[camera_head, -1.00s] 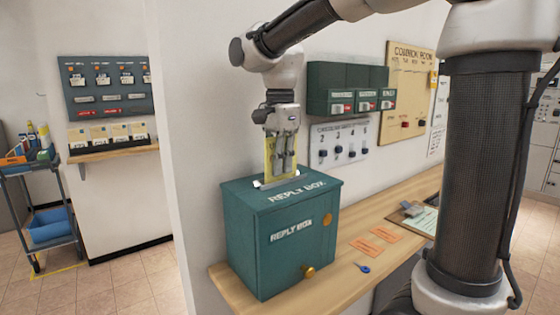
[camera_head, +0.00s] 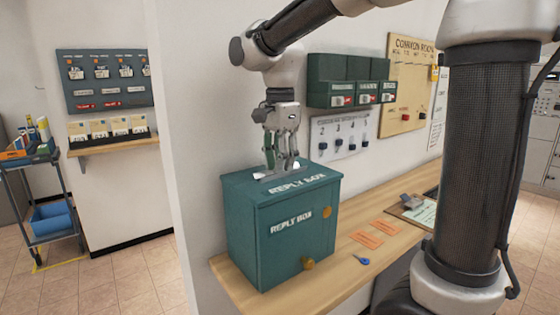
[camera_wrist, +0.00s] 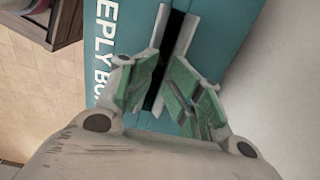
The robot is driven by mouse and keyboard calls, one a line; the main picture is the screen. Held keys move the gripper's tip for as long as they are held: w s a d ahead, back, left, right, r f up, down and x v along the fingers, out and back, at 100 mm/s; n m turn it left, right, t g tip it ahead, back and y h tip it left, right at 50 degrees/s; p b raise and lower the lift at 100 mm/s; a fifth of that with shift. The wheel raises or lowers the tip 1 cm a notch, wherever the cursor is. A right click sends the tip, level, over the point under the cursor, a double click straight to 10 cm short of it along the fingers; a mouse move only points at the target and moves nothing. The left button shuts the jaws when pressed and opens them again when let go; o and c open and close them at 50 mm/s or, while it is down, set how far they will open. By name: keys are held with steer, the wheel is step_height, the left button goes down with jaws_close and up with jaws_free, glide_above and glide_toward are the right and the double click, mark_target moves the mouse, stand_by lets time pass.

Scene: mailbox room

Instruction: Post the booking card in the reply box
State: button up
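The reply box (camera_head: 290,255) is a teal cabinet on the wooden shelf, with a pale-edged slot (camera_head: 268,177) in its top. My gripper (camera_head: 281,166) points down just above the slot. In the wrist view my gripper (camera_wrist: 168,88) has its green-padded fingers spread apart with nothing between them. The dark slot (camera_wrist: 178,28) shows between and beyond the fingers, lined by pale flared lips. The yellow booking card is not visible in either current view.
The wooden shelf (camera_head: 345,282) holds orange slips (camera_head: 366,239), a blue-tagged key (camera_head: 361,260) and a clipboard (camera_head: 424,213). Green wall boxes (camera_head: 350,85) and a hook panel (camera_head: 340,135) hang behind. A cart (camera_head: 45,195) stands far left.

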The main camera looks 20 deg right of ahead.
step_height(320, 180, up, 12)
stand_by(0.6)
stand_by(0.5)
steer(key=s+d+f+n+t, duration=0.4)
steer(key=s+d+f+n, duration=1)
steer(key=s, duration=0.4)
steer(key=shift+s+d+f, duration=0.4)
steer(key=shift+d+f, duration=0.15)
steer(key=shift+f, duration=0.1)
